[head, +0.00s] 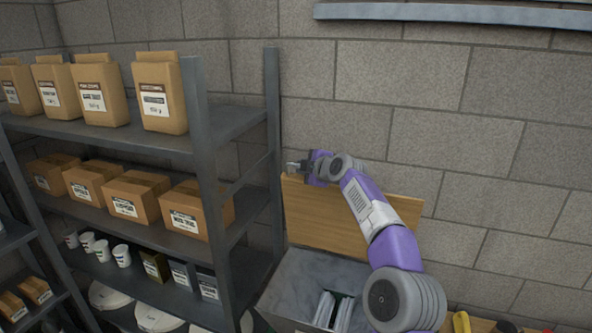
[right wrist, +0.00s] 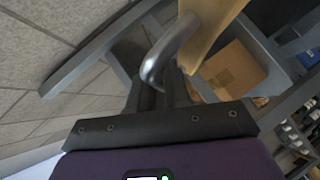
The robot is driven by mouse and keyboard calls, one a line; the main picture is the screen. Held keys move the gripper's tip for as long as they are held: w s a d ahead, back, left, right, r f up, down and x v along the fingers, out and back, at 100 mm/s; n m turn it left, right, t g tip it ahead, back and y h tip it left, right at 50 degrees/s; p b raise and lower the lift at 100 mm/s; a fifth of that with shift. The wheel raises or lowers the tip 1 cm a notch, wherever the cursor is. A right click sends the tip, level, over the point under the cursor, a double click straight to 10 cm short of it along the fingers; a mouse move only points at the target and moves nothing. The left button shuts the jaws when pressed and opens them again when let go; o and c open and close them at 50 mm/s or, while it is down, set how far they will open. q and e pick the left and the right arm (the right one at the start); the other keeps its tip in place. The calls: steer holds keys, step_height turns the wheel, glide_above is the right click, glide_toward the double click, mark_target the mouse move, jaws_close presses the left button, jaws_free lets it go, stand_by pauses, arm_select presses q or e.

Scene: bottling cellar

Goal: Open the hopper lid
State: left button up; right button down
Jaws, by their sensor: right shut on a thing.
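The hopper lid (head: 310,215) is a wooden panel that stands raised, near upright, against the block wall behind the grey hopper (head: 293,280). The hopper's top is uncovered, and pale packs (head: 325,308) show inside it. My right gripper (head: 295,167) is at the lid's upper left edge. In the right wrist view my right gripper (right wrist: 160,95) is shut on the bent metal handle (right wrist: 165,52) of the lid, whose wooden edge (right wrist: 212,25) shows beside it. My right arm hides part of the lid and of the hopper's right side. My left gripper is out of view.
A grey metal shelf rack (head: 212,170) stands close to the left of the hopper, with paper bags (head: 98,90), cardboard boxes (head: 135,197) and white cups (head: 121,256). The block wall (head: 480,150) is close behind. Small coloured items lie at the lower right.

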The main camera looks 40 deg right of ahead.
steer(key=shift+a+f, duration=0.1)
steer(key=c, duration=1.2)
jaws_free()
steer(key=shift+s+b, duration=0.4)
steer(key=d+b+v, duration=0.1)
steer(key=b+v, duration=0.2)
steer(key=v, duration=0.3)
steer(key=shift+s+a+r, duration=0.3)
steer(key=shift+a+r, duration=0.05)
steer(key=shift+a, duration=0.2)
